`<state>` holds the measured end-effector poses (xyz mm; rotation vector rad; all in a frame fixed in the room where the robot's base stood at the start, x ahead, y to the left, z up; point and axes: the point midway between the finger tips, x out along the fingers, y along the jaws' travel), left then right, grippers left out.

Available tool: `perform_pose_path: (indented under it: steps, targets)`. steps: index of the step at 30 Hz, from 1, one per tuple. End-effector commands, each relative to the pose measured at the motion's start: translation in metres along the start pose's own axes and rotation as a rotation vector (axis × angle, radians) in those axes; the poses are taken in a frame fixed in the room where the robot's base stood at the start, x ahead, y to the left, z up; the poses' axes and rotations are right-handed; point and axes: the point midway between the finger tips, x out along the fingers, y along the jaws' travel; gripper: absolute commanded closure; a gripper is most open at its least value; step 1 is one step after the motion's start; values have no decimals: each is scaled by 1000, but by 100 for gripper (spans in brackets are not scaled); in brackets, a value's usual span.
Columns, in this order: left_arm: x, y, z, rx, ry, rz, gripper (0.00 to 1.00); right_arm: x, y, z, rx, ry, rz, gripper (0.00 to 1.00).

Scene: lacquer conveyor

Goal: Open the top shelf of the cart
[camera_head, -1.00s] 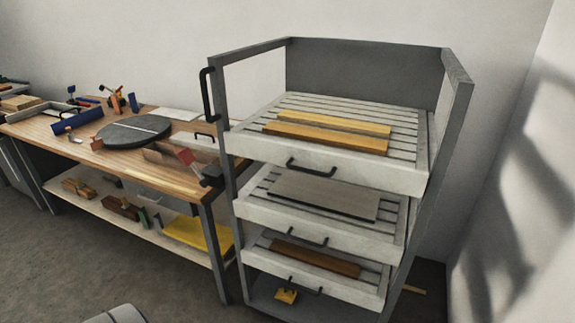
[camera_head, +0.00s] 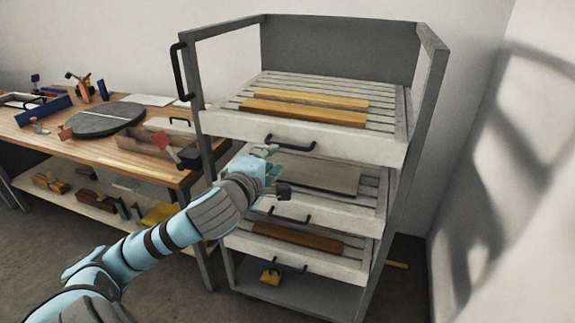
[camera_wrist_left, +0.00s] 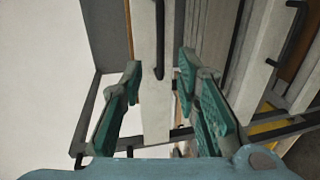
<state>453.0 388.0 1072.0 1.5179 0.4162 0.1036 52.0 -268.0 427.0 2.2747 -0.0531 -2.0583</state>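The grey cart (camera_head: 428,110) holds three white slatted shelves. The top shelf (camera_head: 350,148) has a white front with a black handle (camera_head: 291,143), and two yellowish boards lie on it. My left gripper (camera_head: 276,170) is just below the top handle, in front of the cart. In the left wrist view the gripper (camera_wrist_left: 160,76) is open and empty. The black top handle (camera_wrist_left: 159,45) lies between the line of its two fingers, slightly ahead, on the white shelf front (camera_wrist_left: 150,105). Whether a finger touches it I cannot tell. My right gripper is not in view.
The middle shelf (camera_head: 340,216) holds a grey-brown board, the lower shelf (camera_head: 335,266) a brown one. A wooden workbench (camera_head: 120,155) with tools and a dark round disc stands left of the cart. A wall is close on the right.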

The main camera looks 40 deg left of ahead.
Motion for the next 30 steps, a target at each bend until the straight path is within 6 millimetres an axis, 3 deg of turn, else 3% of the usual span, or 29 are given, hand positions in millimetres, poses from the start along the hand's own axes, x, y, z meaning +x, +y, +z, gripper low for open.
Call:
perform_pose_path:
  steps: [1, 6, 12, 23, 28, 30]
  targets:
    - [18, -5, -1, -17, 5, -7, 71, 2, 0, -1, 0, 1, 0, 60]
    - [70, -2, 0, -13, 1, -8, 71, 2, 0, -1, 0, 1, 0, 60]
    - [104, -1, 0, -8, 0, -7, 71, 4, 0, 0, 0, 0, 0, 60]
    - [111, -1, 0, -5, 0, -7, 72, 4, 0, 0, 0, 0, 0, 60]
    - [111, -1, 0, -5, 0, -7, 100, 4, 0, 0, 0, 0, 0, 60]
    - [111, -2, 0, -5, 0, -7, 100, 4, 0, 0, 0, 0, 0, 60]
